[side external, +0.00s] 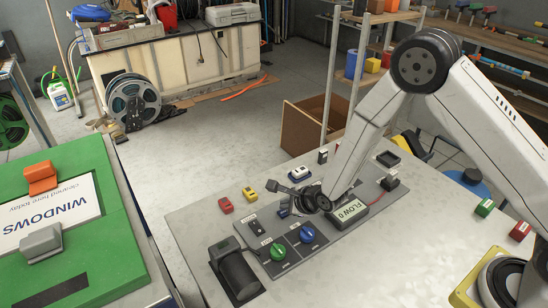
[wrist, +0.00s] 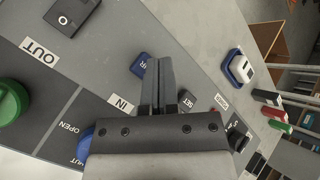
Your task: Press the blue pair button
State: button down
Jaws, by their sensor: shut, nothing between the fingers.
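The blue pair button (wrist: 141,64) shows in the wrist view just past and left of my fingertips. My fingers cover part of its lettering, so only the end of the word is readable. In the side external view a small patch of blue (side external: 284,213) at the panel's back edge, beside my gripper, looks like the same button. My gripper (wrist: 158,65) is shut and empty, pointing down over the grey panel (side external: 190,225). Its fingertips lie close beside the button in the wrist view; whether they touch it, I cannot tell.
A dark set button (wrist: 186,100) is right of my fingers. A green knob (side external: 278,251) and a blue knob (side external: 307,235) stand nearby. A flow display (side external: 352,210) sits under my arm. A white-and-blue switch (wrist: 240,67) lies beyond. Red and yellow blocks stand behind the panel's controls.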

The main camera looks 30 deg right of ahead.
aim_at(286, 213)
jog(key=shift+f, duration=0.75)
dwell(1.2)
jog(key=shift+r, duration=0.8)
jog(key=shift+r, duration=0.15)
jog(key=shift+r, duration=2.4)
jog(key=s+d+r+n+g+h, duration=0.1)
jog(key=s+d+r+n+g, duration=0.2)
jog(key=s+n, duration=0.7)
jog(key=s+d+r+n+g, duration=0.3)
jog(key=s+d+r+n, duration=0.4)
jog(key=s+n, duration=0.3)
jog(key=d+n, duration=0.1)
jog(key=n, duration=0.3)
jog(key=shift+s+n+h, duration=0.3)
jog(key=shift+h, duration=0.1)
